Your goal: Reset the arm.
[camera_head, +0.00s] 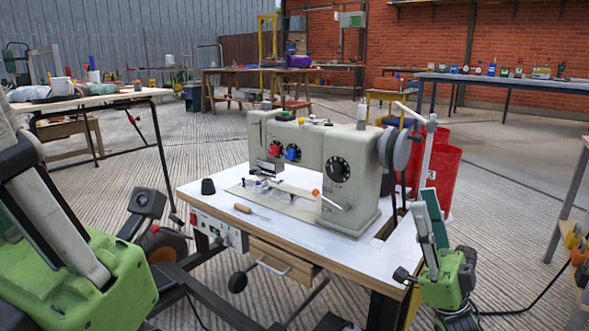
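My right gripper (430,212) is at the lower right, beside the right end of the sewing table. Its green body is low and its grey and teal fingers point up. The fingers overlap from this side, so I cannot tell how far apart they are. Nothing shows held in it. My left gripper (55,225) is large and close at the left edge, with a green body and grey finger links pointing up and left. Its fingertips are cut off by the frame, so its opening is hidden.
A cream sewing machine (320,165) stands on a white-topped table (225,205) ahead, with a screwdriver (250,210) on top. Red bins (440,175) stand behind it. A worktable (85,98) is at left, a long bench (515,82) at back right, and a shelf unit (570,190) at right.

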